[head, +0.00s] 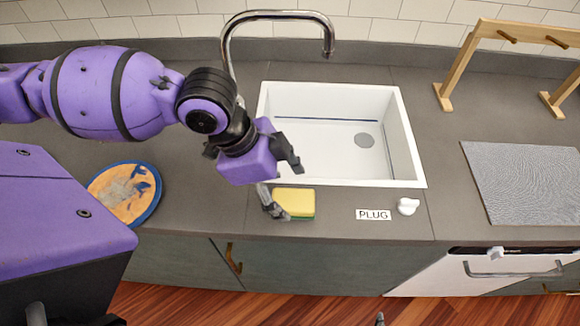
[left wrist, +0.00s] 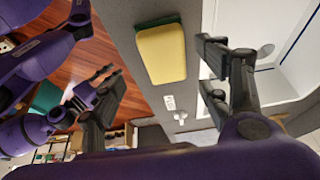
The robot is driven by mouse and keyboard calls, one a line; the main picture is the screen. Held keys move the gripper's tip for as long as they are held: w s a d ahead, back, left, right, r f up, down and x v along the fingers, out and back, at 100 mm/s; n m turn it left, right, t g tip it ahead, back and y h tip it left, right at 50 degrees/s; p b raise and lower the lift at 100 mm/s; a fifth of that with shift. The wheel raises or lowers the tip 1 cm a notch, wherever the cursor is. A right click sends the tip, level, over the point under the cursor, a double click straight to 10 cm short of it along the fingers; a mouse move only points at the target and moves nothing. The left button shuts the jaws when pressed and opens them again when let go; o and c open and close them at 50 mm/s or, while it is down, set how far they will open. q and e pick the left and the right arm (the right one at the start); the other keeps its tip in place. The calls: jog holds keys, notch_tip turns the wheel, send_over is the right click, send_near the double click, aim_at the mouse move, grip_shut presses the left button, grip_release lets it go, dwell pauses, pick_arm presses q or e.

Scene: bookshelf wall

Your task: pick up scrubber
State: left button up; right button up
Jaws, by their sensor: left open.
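The scrubber (head: 297,199) is a yellow sponge with a green layer, lying on the grey counter in front of the sink. It also shows in the left wrist view (left wrist: 162,53), yellow side facing the camera. My left gripper (head: 287,190) is open and empty, just above and beside the scrubber. In the head view one finger is behind it, over the sink edge, and the other is by its left end. In the left wrist view the scrubber lies between the two spread fingers, further out from the palm. A small grey tip at the head view's bottom edge may be my right gripper.
The white sink (head: 345,170) and its curved metal faucet (head: 280,14) are behind the scrubber. A PLUG label (head: 373,214) and white plug (head: 408,206) sit to its right. A round blue-rimmed board (head: 125,192) lies left; a grey mat (head: 520,180) lies right.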

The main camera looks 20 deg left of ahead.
aim_at(290, 199)
pick_arm(q)
jog(key=x, duration=0.4)
jog(key=shift+w+a, duration=0.15)
jog(key=shift+w, duration=0.25)
jog(key=shift+f, duration=0.3)
pick_arm(e)
jog(key=shift+w+a+r, duration=0.1)
jog(key=shift+w+r, duration=0.1)
jog(key=shift+w, duration=0.45)
pick_arm(q)
jog(key=shift+f, duration=0.1)
pick_arm(e)
jog(key=shift+s, duration=0.2)
pick_arm(q)
jog(key=shift+f, duration=0.15)
pick_arm(e)
jog(key=shift+d, duration=0.3)
